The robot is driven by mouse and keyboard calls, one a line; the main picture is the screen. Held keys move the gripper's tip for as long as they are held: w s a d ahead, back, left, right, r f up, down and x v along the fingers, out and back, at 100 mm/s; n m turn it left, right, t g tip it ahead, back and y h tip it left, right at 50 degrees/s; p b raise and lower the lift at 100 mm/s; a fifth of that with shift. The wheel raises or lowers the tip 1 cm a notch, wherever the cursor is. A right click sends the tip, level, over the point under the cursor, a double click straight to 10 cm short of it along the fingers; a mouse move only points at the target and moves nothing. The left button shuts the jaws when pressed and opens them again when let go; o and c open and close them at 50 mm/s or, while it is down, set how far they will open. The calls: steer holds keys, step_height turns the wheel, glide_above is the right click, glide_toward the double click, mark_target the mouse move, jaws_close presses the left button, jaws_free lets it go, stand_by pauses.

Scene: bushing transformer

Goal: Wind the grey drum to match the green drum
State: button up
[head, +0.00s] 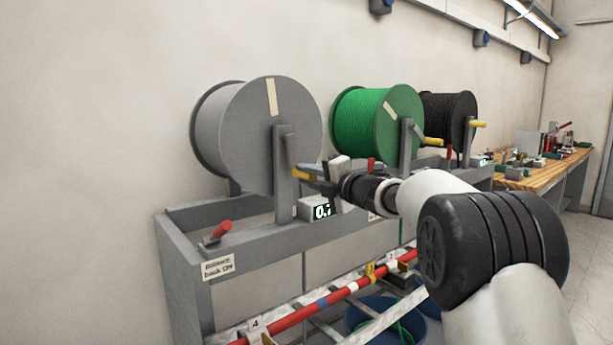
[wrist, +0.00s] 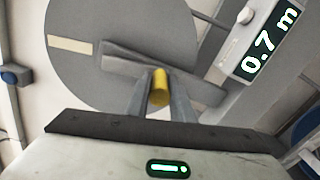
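The grey drum (head: 270,135) stands at the left of the rack, with a cream stripe near the top of its face, almost upright. It also fills the wrist view (wrist: 75,75). My gripper (head: 312,178) is at its yellow crank handle (head: 302,174). In the wrist view, the handle (wrist: 160,88) sits between my two fingers, which look closed against its sides. The counter (head: 322,211) beside the grey drum reads 0.7 m in the wrist view (wrist: 268,45). The green drum (head: 365,120) stands to the right; its cream stripe leans left. Its counter is not readable.
A black drum (head: 447,115) with a yellow handle stands further right. A red lever (head: 222,228) is on the rack's front left, above a label (head: 218,267) that partly reads "back ON". A red bar (head: 330,299) and a blue bucket (head: 385,318) are below. A wooden bench (head: 550,172) stands behind.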

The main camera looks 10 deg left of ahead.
steer(key=o, duration=0.4)
steer(key=shift+w+d, duration=0.2)
steer(key=shift+d, duration=0.1)
steer(key=shift+a, duration=0.1)
steer(key=shift+s, duration=0.1)
steer(key=v, duration=1.7)
steer(key=shift+s, duration=0.2)
